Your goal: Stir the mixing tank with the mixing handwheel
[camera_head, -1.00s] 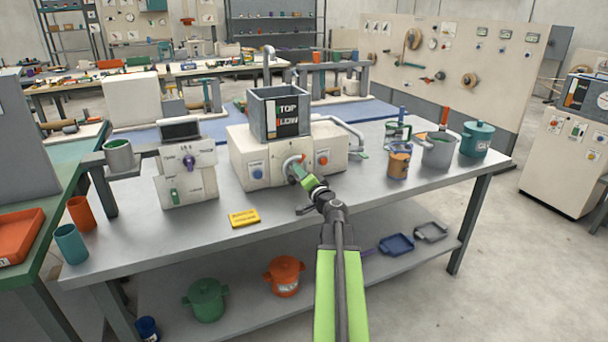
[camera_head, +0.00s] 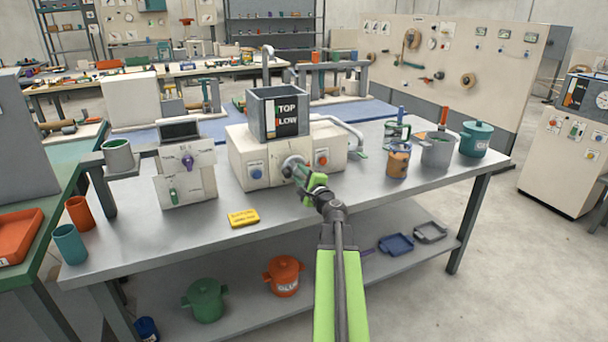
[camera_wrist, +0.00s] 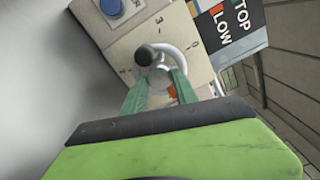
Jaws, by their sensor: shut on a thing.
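The mixing tank (camera_head: 262,112) is a grey open-topped box with a black TOP/LOW panel, standing on a cream housing. The mixing handwheel (camera_head: 291,165) is a small grey wheel on the housing's front, between a blue button and a red button. In the wrist view its pale curved rim (camera_wrist: 185,57) and a dark knob (camera_wrist: 145,55) show by dial numbers. My gripper (camera_head: 302,174) reaches the wheel from the front right. In the wrist view its green fingers (camera_wrist: 160,84) are shut on a grey part of the handwheel. The tank's inside is hidden.
A yellow tag (camera_head: 243,218) lies in front of the housing. A panel box with a purple knob (camera_head: 188,161) stands to the left. Mugs and pots, including a grey pot (camera_head: 438,152), stand to the right. The table front (camera_head: 190,240) is mostly clear.

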